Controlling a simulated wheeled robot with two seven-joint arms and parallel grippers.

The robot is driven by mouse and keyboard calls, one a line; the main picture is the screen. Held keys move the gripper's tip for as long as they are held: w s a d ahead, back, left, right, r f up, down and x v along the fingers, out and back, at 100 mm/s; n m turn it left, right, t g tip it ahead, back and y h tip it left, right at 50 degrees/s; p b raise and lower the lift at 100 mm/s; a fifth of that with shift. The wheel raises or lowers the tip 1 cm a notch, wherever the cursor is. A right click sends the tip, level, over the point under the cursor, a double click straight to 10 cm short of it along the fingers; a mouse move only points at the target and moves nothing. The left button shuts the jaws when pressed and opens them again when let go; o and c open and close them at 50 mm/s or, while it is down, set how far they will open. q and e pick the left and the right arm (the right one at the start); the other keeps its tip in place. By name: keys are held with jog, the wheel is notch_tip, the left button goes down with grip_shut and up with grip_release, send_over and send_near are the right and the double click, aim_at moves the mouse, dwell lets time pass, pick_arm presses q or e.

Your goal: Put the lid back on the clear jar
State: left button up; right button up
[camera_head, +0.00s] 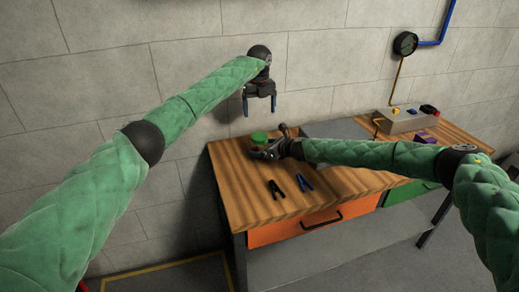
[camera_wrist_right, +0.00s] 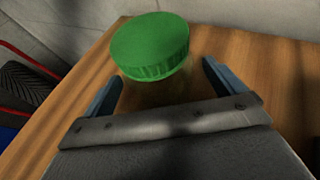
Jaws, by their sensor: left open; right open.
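A round green lid (camera_head: 259,137) with a ribbed edge is at the left end of the wooden workbench. It also shows in the right wrist view (camera_wrist_right: 150,45), just beyond and between my fingertips. I cannot make out the clear jar for certain; the area under the lid looks like wood, and I cannot tell whether clear walls are there. My right gripper (camera_wrist_right: 163,75) is open and empty, low over the bench beside the lid. My left gripper (camera_head: 259,106) is open and empty, pointing down in front of the wall, above the lid.
Black-handled pliers (camera_head: 277,190) and a blue-handled tool (camera_head: 305,183) lie near the bench's front edge (camera_head: 240,226). A grey box with knobs (camera_head: 405,120) stands at the right, below a wall gauge (camera_head: 405,43). An orange drawer (camera_head: 300,226) is under the bench top.

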jog(key=shift+b+v, duration=0.55)
jog(key=shift+v, duration=2.35)
jog(key=shift+f, duration=0.1)
